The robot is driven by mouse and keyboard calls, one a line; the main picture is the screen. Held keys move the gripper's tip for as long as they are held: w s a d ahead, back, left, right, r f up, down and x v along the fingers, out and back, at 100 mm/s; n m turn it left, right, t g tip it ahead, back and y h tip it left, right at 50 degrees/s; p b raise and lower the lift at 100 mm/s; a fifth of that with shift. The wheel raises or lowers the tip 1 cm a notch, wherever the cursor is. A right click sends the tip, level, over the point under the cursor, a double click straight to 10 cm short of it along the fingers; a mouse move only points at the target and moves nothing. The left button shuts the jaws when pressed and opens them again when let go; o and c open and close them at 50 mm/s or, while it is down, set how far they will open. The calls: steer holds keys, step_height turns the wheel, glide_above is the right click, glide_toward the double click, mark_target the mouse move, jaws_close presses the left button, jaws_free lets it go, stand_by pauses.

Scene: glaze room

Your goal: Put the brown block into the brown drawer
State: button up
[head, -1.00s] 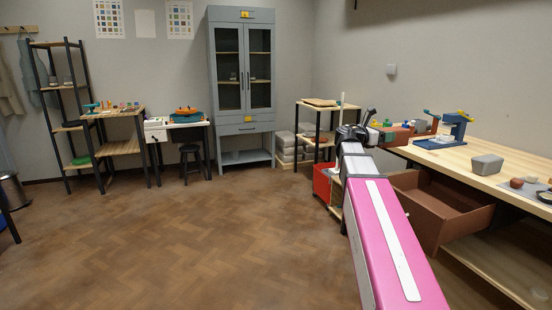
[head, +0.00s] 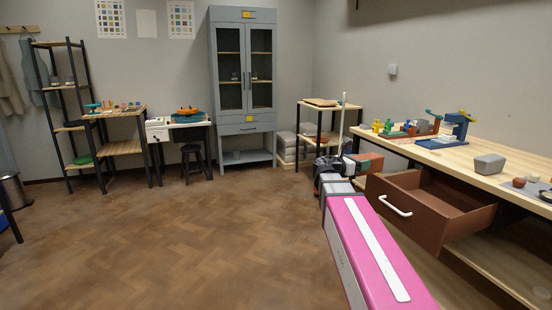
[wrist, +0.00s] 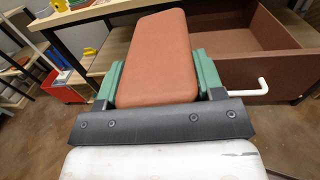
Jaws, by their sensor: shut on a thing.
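The brown block (wrist: 158,55) is held between the green pads of my gripper (wrist: 160,75), which is shut on it. The block also shows in the head view (head: 369,162), in the air just left of the table's edge. The brown drawer (head: 425,217) is pulled open under the right-hand table, with a white handle (head: 394,205) on its front. Its inside, as far as it shows, looks empty. In the wrist view the drawer (wrist: 280,72) lies to the right of and beyond the block. My gripper is outside the drawer, near its far-left front corner, partly hidden by my arm.
The wooden table (head: 465,157) above the drawer carries a grey block (head: 489,164), a blue device (head: 452,130) and several small coloured things. A shelf stand (head: 326,115) stands behind my gripper. A red bin (wrist: 62,92) is at left. The floor at left is clear.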

steer(key=s+a+f+n+t+y, duration=0.1)
steer(key=s+a+f, duration=0.3)
steer(key=a+f, duration=0.2)
steer(key=s+a+f+n+t+y, duration=0.1)
steer(key=s+a+f+n+t, duration=0.1)
steer(key=s+a+f, duration=0.3)
step_height(320, 180, down, 4)
steer(key=shift+a+f+t, duration=0.1)
steer(key=shift+a+t, duration=0.2)
steer(key=shift+a, duration=0.95)
steer(key=shift+w, duration=0.15)
